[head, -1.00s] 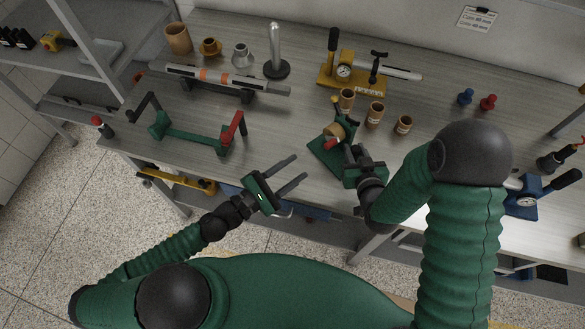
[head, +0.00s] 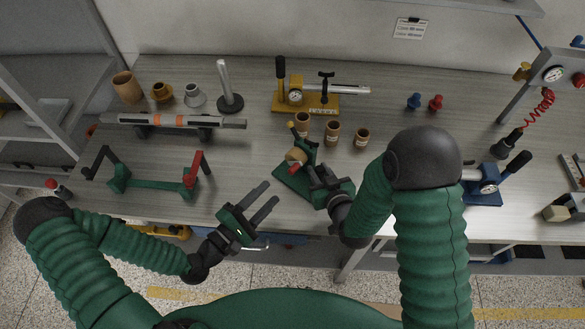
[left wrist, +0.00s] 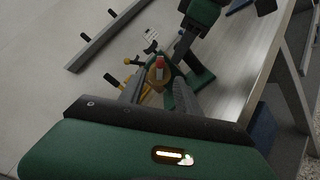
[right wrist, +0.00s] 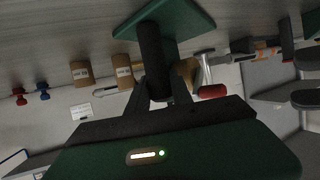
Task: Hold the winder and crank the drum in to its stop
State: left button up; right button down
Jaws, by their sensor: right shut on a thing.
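The winder has a green base (head: 290,183), a black post, a tan drum (head: 296,154) and a red crank knob (head: 291,166). It stands near the table's front edge. My right gripper (head: 320,173) is shut on the winder's black post (right wrist: 153,55), just above the base, in the right wrist view. My left gripper (head: 268,195) is open and empty, in front and to the left of the winder. In the left wrist view, the red knob (left wrist: 159,62) and drum (left wrist: 156,76) appear between its fingers, farther off and not touched.
Several tan cups (head: 332,130) stand behind the winder. A green cradle (head: 150,182) with black and red arms stands to the left. A yellow gauge device (head: 305,102) is at the back, a blue one (head: 483,187) at the right. The table between cradle and winder is clear.

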aim_at(289, 173)
pick_arm(q)
jog(key=x, duration=1.1)
jog(key=shift+w, duration=0.1)
grip_shut()
